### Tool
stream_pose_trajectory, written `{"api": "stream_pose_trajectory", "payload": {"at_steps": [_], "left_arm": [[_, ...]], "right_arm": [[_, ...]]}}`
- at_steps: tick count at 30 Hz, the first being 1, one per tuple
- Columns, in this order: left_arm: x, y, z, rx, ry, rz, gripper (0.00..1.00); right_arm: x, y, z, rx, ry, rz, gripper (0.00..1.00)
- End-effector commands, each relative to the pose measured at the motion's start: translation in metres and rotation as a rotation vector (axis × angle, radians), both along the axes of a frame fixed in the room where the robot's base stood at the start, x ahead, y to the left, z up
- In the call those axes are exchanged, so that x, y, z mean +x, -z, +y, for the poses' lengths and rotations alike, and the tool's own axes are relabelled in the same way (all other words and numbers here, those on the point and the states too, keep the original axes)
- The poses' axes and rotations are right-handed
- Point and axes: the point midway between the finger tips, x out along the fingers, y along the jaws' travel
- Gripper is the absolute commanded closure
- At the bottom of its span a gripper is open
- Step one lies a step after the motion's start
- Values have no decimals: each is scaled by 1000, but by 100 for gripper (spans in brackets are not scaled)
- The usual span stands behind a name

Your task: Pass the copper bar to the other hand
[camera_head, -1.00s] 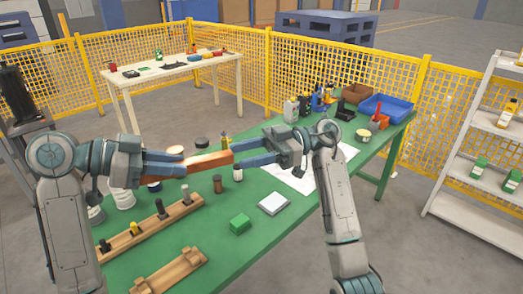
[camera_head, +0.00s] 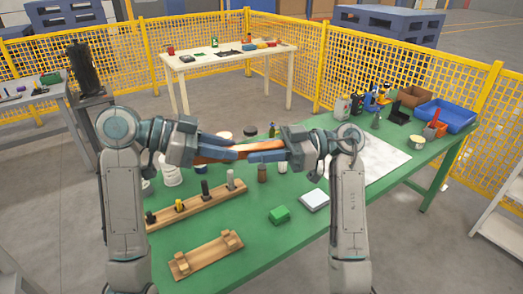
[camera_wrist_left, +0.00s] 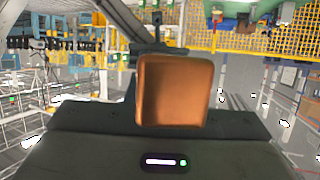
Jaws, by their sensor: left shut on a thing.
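The copper bar (camera_head: 210,157) is held level between my two grippers, above the green table, in the head view. My left gripper (camera_head: 228,150) is shut on its left part. My right gripper (camera_head: 245,155) comes from the right, its fingers reaching alongside the bar's right part. The fingers overlap the bar there, and I cannot tell whether the right fingers close on it. In the left wrist view the bar (camera_wrist_left: 172,90) shows as a square copper end face close to the camera.
The green table (camera_head: 255,240) carries a wooden rack (camera_head: 200,207) with several pegs, a wooden holder (camera_head: 205,255), a green block (camera_head: 279,215), a white square (camera_head: 315,200) and a blue bin (camera_head: 446,115). Bottles and pots stand behind the grippers. Yellow fencing (camera_head: 400,85) runs behind.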

Motion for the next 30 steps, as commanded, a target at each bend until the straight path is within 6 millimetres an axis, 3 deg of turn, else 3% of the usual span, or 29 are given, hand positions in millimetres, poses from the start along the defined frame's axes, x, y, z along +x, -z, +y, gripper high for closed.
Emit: {"api": "stream_pose_trajectory", "payload": {"at_steps": [1,3,5,6,9,10,22,30], "left_arm": [[0,-1,0,-1,0,-1,100],[0,-1,0,-1,0,-1,100],[0,-1,0,-1,0,-1,100],[0,-1,0,-1,0,-1,75],[0,-1,0,-1,0,-1,55],[0,-1,0,-1,0,-1,53],[-1,-2,6,1,-1,-1,53],[-8,-16,41,6,-3,-3,53]], "right_arm": [[0,0,0,0,0,0,84],[0,0,0,0,0,0,98],[0,0,0,0,0,0,100],[0,-1,0,1,0,-1,100],[0,-1,0,1,0,-1,100],[0,-1,0,1,0,-1,100],[0,-1,0,1,0,-1,100],[0,-1,0,1,0,-1,100]]}}
